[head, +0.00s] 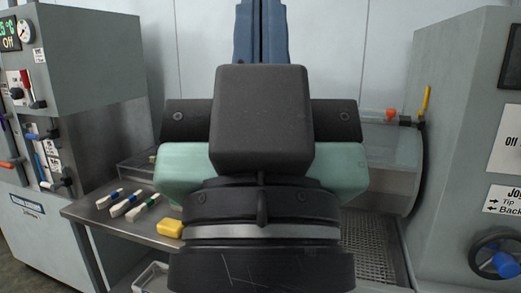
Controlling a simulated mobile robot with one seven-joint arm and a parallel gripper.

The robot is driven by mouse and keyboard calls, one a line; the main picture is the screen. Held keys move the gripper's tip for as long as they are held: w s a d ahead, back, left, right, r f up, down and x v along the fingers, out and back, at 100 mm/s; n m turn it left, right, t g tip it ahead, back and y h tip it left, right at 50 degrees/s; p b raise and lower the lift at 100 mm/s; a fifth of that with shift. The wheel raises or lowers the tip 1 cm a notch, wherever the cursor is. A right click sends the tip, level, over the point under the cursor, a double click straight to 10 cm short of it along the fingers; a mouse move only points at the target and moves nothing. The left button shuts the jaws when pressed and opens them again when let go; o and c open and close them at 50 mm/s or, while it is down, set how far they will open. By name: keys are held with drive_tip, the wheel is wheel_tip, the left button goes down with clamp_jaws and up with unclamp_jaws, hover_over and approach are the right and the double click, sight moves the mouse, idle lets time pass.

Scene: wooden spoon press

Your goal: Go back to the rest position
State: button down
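My gripper (261,32) fills the middle of the head view, seen from behind, with its dark housing and pale green sides close to the camera. Its two blue fingers point up and away in front of the pale wall. They stand side by side with only a thin dark line between them, and no object shows between them.
A grey machine with a gauge and levers (90,60) stands left. A metal table (85,212) holds several white-handled tools (128,203) with coloured bands and a yellow block (169,228). Right are a clear curved cover (400,160), a grating (368,245) and a machine with a handwheel (497,258).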

wheel_tip(320, 180, up, 18)
drive_tip(key=p, duration=1.5)
drive_tip(key=shift+p, duration=0.4)
